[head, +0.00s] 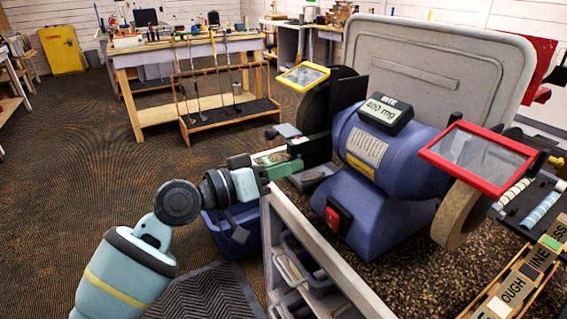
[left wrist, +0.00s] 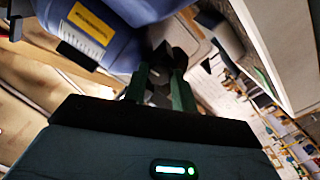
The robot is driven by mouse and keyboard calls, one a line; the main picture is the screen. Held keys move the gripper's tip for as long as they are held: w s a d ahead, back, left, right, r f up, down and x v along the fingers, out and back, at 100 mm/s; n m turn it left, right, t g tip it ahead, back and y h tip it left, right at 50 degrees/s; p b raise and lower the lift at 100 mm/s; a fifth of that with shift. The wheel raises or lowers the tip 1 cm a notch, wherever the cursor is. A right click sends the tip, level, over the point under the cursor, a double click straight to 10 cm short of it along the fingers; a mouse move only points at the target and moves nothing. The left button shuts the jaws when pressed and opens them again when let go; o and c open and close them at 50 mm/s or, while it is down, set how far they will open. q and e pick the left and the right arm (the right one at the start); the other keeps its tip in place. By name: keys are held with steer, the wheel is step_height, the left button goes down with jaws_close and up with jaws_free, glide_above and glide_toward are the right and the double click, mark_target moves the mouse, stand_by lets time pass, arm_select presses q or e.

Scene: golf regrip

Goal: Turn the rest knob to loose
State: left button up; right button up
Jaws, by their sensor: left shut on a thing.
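The blue bench grinder (head: 385,150) stands on the speckled bench top, with a display reading about 400 on top and a red switch at its front. My left gripper (head: 301,149) reaches in from the left to the grinder's left side, near the tool rest (head: 318,176) by the left wheel. In the left wrist view the two green fingers (left wrist: 160,85) are shut on a small dark part between them, which seems to be the rest knob (left wrist: 160,76). The fingers hide most of it, and its loose or tight marking cannot be read. My right gripper is not in view.
A red-framed eye shield (head: 478,158) and a yellow-framed one (head: 303,77) stick out from the grinder. A grey panel (head: 430,65) stands behind it. A labelled wooden tray (head: 520,285) lies at the right. A blue bin (head: 232,232) sits below my left arm.

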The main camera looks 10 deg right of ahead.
arm_select(q)
steer(key=shift+n, duration=0.5)
steer(key=o, duration=1)
steer(key=v, duration=0.7)
steer(key=shift+s+a, duration=0.15)
steer(key=shift+a, duration=0.2)
